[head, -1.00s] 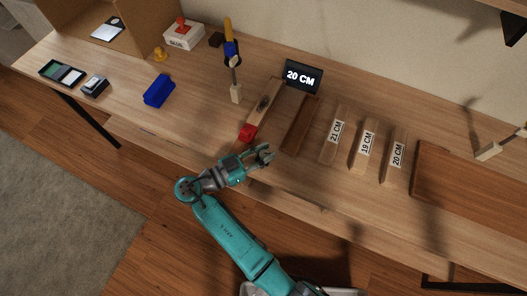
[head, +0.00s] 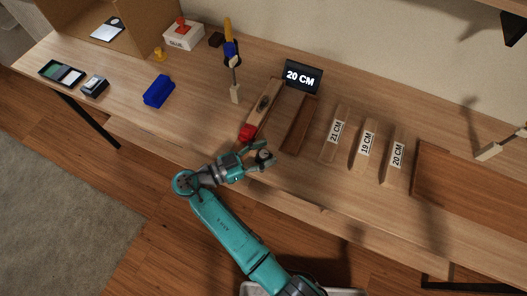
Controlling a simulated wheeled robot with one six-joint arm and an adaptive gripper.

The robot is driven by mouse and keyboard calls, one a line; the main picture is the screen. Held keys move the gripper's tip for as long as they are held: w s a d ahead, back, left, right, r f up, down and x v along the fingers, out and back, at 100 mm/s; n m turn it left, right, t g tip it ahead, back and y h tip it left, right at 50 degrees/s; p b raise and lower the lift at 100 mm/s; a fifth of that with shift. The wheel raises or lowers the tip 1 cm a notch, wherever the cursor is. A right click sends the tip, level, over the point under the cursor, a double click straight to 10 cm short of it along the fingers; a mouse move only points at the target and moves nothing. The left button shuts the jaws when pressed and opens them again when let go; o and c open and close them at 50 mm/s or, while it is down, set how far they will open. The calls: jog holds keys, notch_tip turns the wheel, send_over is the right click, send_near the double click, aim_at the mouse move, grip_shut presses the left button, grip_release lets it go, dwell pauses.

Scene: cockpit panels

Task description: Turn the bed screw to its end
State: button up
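A wooden bar-shaped fixture (head: 268,102) with a dark oval part on top lies near the middle of the bench. A red block-like end piece (head: 247,132) sits at its front end; I cannot make out a separate bed screw, and this red piece may be it. My gripper (head: 263,152) is just in front and to the right of the red piece, apart from it in the picture. Its fingers look spread, with nothing seen between them. A dark display (head: 302,77) behind the fixture reads "20 CM".
A darker wooden piece (head: 299,125) lies right of the fixture. Wooden blocks labelled 21 CM (head: 336,131), 19 CM (head: 366,146) and 20 CM (head: 397,153) stand further right. A blue block (head: 159,91) lies left. Bench between blue block and fixture is mostly clear.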

aim_at(264, 153)
jog(key=shift+r, duration=0.1)
notch_tip(264, 153, up, 10)
jog(key=shift+f, duration=0.1)
dwell(0.4)
